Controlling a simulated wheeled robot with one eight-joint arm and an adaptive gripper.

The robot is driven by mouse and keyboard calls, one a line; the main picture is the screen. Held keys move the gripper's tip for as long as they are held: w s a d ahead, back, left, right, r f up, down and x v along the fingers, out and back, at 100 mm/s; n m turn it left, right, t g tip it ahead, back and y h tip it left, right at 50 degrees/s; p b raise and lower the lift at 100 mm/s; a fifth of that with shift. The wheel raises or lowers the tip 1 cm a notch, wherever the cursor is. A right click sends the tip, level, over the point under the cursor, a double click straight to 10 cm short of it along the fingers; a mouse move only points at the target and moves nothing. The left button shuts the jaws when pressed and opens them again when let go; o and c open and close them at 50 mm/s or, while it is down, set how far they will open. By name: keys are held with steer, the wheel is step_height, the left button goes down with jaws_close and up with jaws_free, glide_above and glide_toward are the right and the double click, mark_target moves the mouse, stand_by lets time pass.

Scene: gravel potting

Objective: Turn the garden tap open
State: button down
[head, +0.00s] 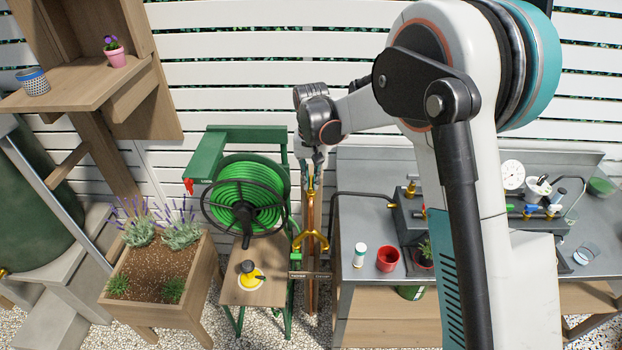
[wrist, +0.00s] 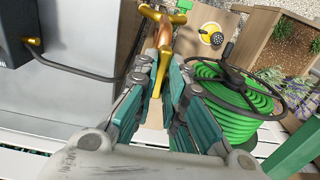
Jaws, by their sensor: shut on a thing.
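The garden tap is a brass fitting (head: 310,240) on a slim brown upright post, between the hose reel and the grey bench. In the wrist view its brass top part (wrist: 161,63) runs down between my fingers, with brass branches beyond it. My gripper (head: 314,172) is above the post, pointing down. In the wrist view my gripper (wrist: 162,88) has its teal-padded fingers on both sides of the brass part and is shut on it. The fingers hide the gripped end, so the handle's turn position cannot be told.
A green hose reel (head: 240,196) with a black wheel stands close left of the post. A wooden stool (head: 240,291) holds a yellow-and-black item. A wooden planter (head: 140,320) is further left. The grey bench (head: 360,240) stands close right, with a red pot (head: 388,259).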

mark_target(311, 181)
stand_by(0.4)
steer(key=c, duration=1.7)
jaws_free()
steer(key=shift+o, duration=0.2)
step_height(311, 181, up, 12)
